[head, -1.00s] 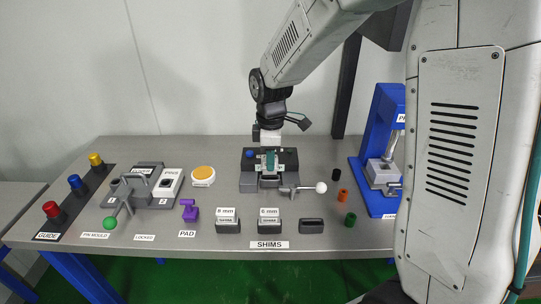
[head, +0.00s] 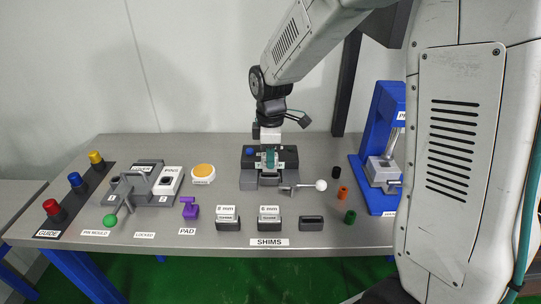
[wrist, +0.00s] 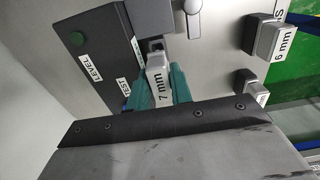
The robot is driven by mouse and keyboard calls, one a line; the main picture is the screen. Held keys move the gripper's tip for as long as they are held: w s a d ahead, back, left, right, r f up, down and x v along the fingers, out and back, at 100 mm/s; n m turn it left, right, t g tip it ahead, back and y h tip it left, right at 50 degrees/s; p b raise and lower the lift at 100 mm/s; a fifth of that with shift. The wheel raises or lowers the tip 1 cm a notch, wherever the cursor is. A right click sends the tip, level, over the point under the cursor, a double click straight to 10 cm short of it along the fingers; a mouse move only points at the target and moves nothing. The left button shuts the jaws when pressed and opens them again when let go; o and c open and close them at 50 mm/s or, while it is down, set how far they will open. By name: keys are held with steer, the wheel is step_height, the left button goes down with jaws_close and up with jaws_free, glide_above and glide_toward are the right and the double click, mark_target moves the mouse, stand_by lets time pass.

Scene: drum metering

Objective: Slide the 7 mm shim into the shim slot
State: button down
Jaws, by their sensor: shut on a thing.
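The 7 mm shim (wrist: 158,78) is a pale labelled piece between the teal fingers of my gripper (wrist: 158,90) in the wrist view. My gripper (head: 269,160) is shut on it, over the dark gauge fixture (head: 289,157) in the head view. The far end of the shim is at or close to a dark opening (wrist: 156,44) in a grey block, seemingly the shim slot. I cannot tell whether the end is inside it. In the head view my fingers hide most of the shim.
An 8 mm shim (head: 228,212) and a 6 mm shim (head: 269,212) stand in front holders, beside an empty holder (head: 311,223). A white-knobbed lever (head: 320,185) sticks out right of the fixture. A blue press (head: 386,120) stands at the right.

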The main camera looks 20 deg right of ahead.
steer(key=shift+f, duration=1.6)
steer(key=c, duration=1.2)
jaws_free()
steer(key=shift+o, duration=0.2)
steer(key=shift+w, duration=0.1)
steer(key=shift+w+r, duration=0.1)
steer(key=shift+r, duration=0.45)
step_height(320, 180, up, 6)
steer(key=shift+r, duration=0.9)
steer(key=shift+a+r, duration=0.1)
steer(key=shift+a, duration=0.05)
